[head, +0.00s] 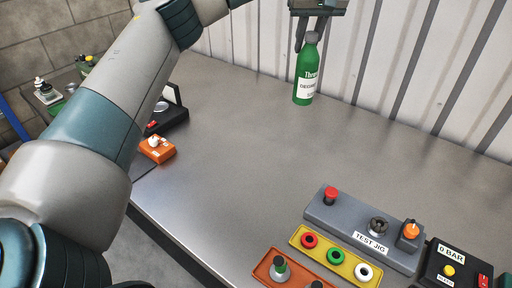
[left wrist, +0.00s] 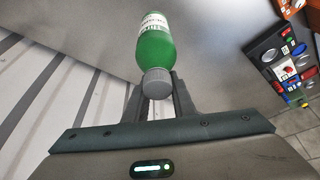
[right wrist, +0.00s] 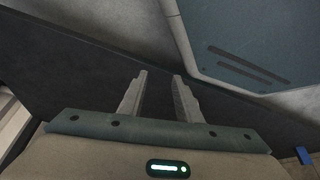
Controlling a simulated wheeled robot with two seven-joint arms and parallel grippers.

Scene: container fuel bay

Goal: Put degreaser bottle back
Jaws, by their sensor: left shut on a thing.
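The degreaser bottle (head: 305,78) is green with a white label and a grey cap. It is upright at the back of the metal bench, near the corrugated wall; I cannot tell whether its base touches the bench. My left gripper (head: 306,36) is above it, shut on its grey cap. In the left wrist view the bottle (left wrist: 154,45) extends out from between the fingers (left wrist: 156,88), with the cap at the fingertips. My right gripper (right wrist: 160,78) shows only in the right wrist view, with its fingers apart and nothing between them.
A grey test jig (head: 365,229), a yellow tray with coloured rings (head: 335,257), an orange tray (head: 262,270) and a black gauge box (head: 440,267) stand at the front right. The middle of the bench is clear.

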